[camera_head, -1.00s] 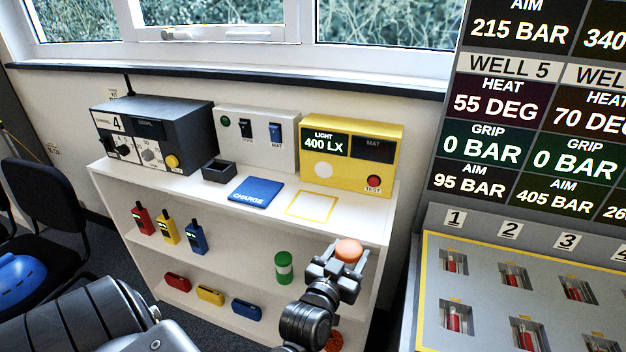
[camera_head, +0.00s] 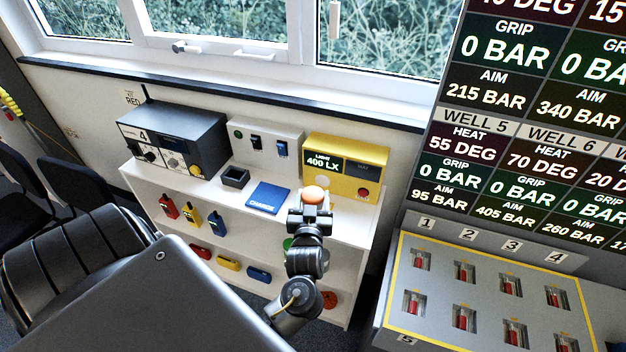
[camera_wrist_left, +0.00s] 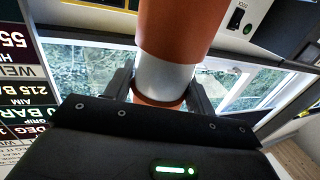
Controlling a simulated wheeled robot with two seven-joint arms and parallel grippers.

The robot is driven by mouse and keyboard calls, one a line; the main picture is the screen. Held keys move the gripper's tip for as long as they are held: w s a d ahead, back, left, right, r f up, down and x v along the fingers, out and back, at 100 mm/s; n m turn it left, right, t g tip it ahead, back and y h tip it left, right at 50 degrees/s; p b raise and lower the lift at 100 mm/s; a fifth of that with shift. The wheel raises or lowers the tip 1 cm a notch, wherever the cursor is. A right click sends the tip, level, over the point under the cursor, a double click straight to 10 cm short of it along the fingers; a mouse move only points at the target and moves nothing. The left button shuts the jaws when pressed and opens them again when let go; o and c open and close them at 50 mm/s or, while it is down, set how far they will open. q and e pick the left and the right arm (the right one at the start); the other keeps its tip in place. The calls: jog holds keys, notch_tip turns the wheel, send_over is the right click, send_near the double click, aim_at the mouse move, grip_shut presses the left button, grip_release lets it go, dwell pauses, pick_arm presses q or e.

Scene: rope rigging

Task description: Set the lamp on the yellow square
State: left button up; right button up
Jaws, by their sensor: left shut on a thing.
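My left gripper (camera_head: 312,212) is shut on the lamp, an orange cylinder with a white band. In the left wrist view the lamp (camera_wrist_left: 168,75) stands between the two fingers (camera_wrist_left: 160,92). The gripper and lamp are in front of the shelf top's right part, right of the blue charge mat (camera_head: 268,198). The yellow square is hidden behind them. I cannot tell the gap between lamp and shelf top. My right gripper is not in view.
A yellow light meter box (camera_head: 345,166) stands behind the lamp. A switch box (camera_head: 265,143), a dark radio unit (camera_head: 172,138) and a small black tray (camera_head: 235,177) are to the left. The panel bench (camera_head: 485,290) is to the right.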

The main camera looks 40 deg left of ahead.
pick_arm(q)
jog(key=shift+a+r, duration=0.1)
jog(key=shift+r, duration=0.05)
jog(key=shift+w+a+f+b, duration=0.15)
jog(key=shift+f+b, duration=0.1)
jog(key=shift+b, duration=0.1)
jog(key=w+a+f+b, duration=0.8)
jog(key=w+b, duration=0.2)
jog(key=b, duration=0.4)
jog(key=shift+f, duration=0.3)
jog(key=f+b, duration=0.2)
jog(key=b, duration=0.1)
jog(key=f+b, duration=0.2)
jog(key=shift+w+a+f, duration=0.1)
jog(key=shift+w+a, duration=0.2)
jog(key=shift+r, duration=0.2)
jog(key=shift+f, duration=0.1)
